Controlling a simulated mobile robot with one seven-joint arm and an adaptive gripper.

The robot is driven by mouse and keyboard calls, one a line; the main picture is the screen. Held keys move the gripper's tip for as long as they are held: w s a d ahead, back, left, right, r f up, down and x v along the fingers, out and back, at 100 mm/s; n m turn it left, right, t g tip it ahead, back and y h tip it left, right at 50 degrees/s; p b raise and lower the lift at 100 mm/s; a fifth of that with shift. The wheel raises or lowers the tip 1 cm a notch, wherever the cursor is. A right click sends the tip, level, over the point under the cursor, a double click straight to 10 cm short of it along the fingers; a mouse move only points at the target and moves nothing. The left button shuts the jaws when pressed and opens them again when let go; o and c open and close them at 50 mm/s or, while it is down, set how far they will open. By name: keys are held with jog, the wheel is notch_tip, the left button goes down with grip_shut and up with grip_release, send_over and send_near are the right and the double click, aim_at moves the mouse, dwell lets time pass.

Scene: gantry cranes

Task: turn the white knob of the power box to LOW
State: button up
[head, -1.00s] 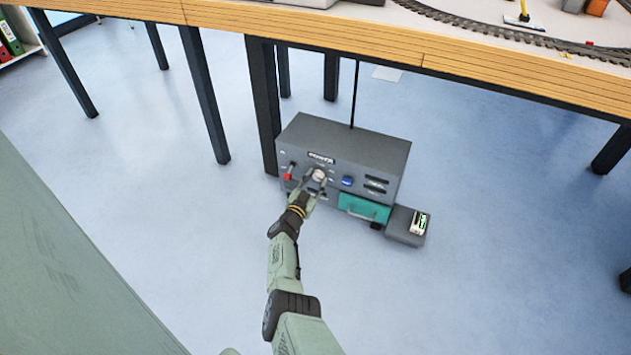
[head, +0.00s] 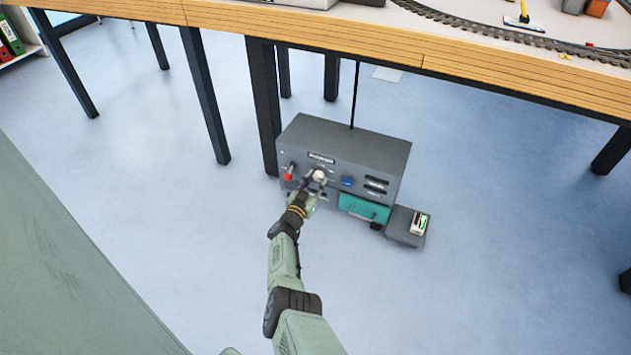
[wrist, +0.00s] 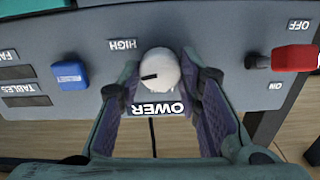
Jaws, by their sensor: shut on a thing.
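The grey power box (head: 345,150) stands on the floor under the table. Its white knob (head: 319,176) is on the front panel, and it also shows in the wrist view (wrist: 161,68). My gripper (head: 314,183) is shut on the white knob, with one finger on each side of it in the wrist view (wrist: 163,84). That view is upside down. The knob's black mark points left there, below the HIGH label (wrist: 122,44). The POWER label is partly covered by a finger. I cannot make out a LOW label.
A red switch handle (head: 288,174) with ON and OFF labels and a blue knob (head: 347,181) flank the white knob. A teal drawer (head: 363,207) is below. A small grey box (head: 406,227) sits at the right. Table legs (head: 263,110) stand behind; the floor in front is open.

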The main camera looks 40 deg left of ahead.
jog(key=n, duration=0.4)
jog(key=shift+r, duration=0.1)
jog(key=n, duration=0.4)
jog(key=shift+w+p, duration=0.1)
jog(key=shift+p, duration=0.25)
jog(key=n, duration=0.3)
jog(key=shift+n, duration=2.3)
jog(key=o, duration=1.1)
jog(key=shift+o, duration=0.2)
